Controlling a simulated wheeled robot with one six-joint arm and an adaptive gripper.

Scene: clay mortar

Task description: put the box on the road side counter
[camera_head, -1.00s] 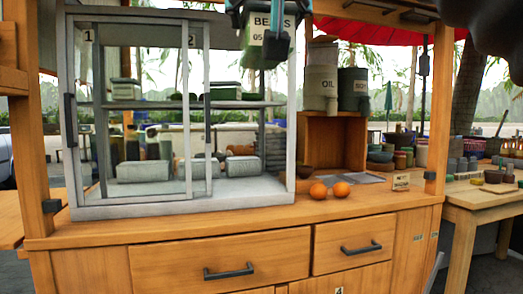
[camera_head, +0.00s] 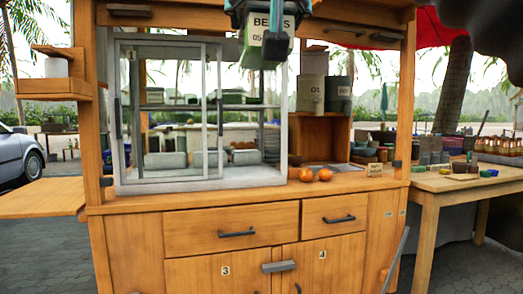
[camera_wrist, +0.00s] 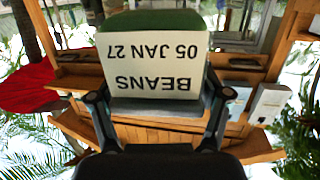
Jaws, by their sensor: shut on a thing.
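My gripper (camera_head: 262,22) is shut on the box (camera_head: 277,42), held up at the top of the head view in front of the glass cabinet. The box is pale with a green part and a label reading "BEANS 05 JAN 27". In the wrist view the box (camera_wrist: 155,70) shows upside down between the two dark fingers of my gripper (camera_wrist: 160,105). The wooden stall has a front counter (camera_head: 240,196) and a flat side counter (camera_head: 40,204) sticking out on the left. The side counter looks bare. I cannot tell by name which is the road side one.
A glass cabinet (camera_head: 170,110) with sliding doors stands on the stall. Drawers and numbered doors are below. A laden table (camera_head: 455,184) stands right, a car (camera_head: 18,155) left. Paving (camera_head: 45,240) at left is open.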

